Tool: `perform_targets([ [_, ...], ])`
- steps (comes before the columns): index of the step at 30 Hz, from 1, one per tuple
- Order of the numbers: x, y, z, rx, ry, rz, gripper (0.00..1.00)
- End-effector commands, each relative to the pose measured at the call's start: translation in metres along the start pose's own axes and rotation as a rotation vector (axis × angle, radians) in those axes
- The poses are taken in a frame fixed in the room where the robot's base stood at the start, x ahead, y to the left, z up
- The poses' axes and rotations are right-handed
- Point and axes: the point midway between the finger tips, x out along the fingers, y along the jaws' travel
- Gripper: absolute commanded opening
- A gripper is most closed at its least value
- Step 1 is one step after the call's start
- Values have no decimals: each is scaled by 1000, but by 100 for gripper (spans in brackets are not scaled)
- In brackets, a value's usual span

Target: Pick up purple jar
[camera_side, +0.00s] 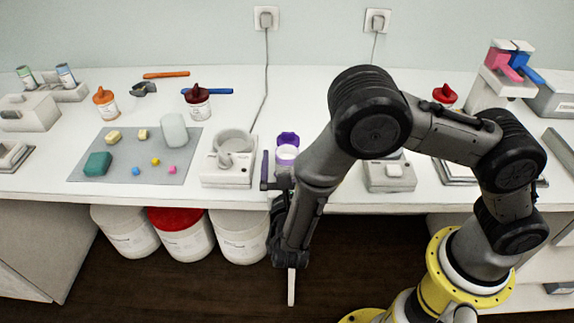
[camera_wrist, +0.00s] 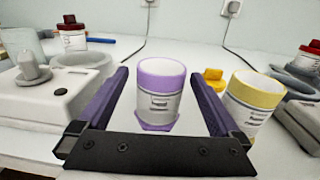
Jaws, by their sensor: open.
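The purple jar (camera_side: 286,155) is white with a purple rim and stands upright near the front edge of the white counter. In the wrist view the jar (camera_wrist: 160,98) shows in the middle, between my two fingers, with a purple piece at its foot. My gripper (camera_side: 276,178) is at the counter's front edge, close to the jar; it also shows in the wrist view (camera_wrist: 160,74). The fingers are open, one on each side of the jar in that picture, with visible gaps. How deep the jar sits between them I cannot tell. My arm partly hides this area in the side view.
A yellow-rimmed jar (camera_wrist: 252,102) stands close to the right finger. A white device (camera_side: 228,165) stands left of the purple jar. A grey mat (camera_side: 90,178) with small coloured blocks lies farther left. White tubs (camera_side: 240,235) stand below the counter.

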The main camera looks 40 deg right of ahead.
Motion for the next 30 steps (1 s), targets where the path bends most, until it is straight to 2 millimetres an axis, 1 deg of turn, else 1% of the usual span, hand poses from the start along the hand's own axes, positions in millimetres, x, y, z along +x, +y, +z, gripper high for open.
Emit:
perform_targets([
  [1, 10, -2, 0, -1, 0, -6, 100],
  [3, 19, -1, 0, -1, 0, -5, 100],
  [6, 28, -1, 0, -1, 0, -3, 100],
  [9, 32, 0, 0, -1, 0, 0, 100],
  [15, 32, 0, 0, -1, 0, 0, 100],
  [17, 32, 0, 0, -1, 0, 0, 89],
  [18, 32, 0, 0, -1, 0, 0, 82],
  [29, 32, 0, 0, 0, 0, 0, 17],
  [30, 32, 0, 0, 0, 0, 0, 10],
])
